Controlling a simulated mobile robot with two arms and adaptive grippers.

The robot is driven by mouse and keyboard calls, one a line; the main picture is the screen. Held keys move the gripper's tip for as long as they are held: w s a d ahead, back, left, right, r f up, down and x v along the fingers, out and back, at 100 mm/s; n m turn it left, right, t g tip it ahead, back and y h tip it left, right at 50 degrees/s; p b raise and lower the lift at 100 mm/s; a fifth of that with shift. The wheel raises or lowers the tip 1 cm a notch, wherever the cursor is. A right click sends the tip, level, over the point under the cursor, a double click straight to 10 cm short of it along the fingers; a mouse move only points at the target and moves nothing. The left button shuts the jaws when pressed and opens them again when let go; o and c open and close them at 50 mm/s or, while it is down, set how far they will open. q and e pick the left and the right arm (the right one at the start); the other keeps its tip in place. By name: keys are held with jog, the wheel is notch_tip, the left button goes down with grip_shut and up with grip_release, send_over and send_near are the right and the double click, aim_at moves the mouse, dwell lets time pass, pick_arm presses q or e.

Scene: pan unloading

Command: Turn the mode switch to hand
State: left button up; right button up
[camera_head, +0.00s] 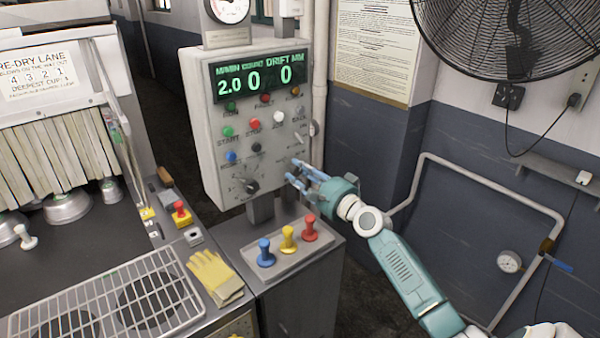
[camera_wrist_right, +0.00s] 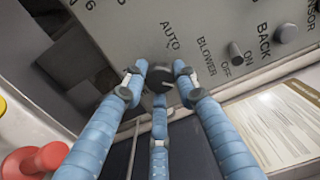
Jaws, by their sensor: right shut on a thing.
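The mode switch (camera_wrist_right: 159,79) is a small dark round knob with a pale pointer line, low on the grey control panel (camera_head: 208,150). In the right wrist view the word AUTO stands beside it; the label on its other side is mostly hidden by a finger. My right gripper (camera_head: 297,173) has blue fingers (camera_wrist_right: 158,92) closed around the knob, with their tips at its rim. In the head view the gripper hides the knob. Which mark the pointer meets is hard to tell. My left gripper is out of view.
A larger numbered dial (camera_head: 250,186) and coloured buttons share the panel. Below it a tray (camera_head: 265,268) holds blue, yellow and red plungers. Yellow gloves (camera_head: 215,275) lie left of it. A blower switch (camera_wrist_right: 236,53) sits beside the knob. A pipe rail (camera_head: 480,172) runs along the wall at right.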

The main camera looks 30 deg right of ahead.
dwell(0.4)
jog(key=o, duration=1.1)
jog(key=shift+s, duration=0.1)
jog(key=s, duration=0.8)
jog(key=s+d, duration=0.1)
jog(key=s, duration=0.2)
jog(key=shift+s, duration=0.4)
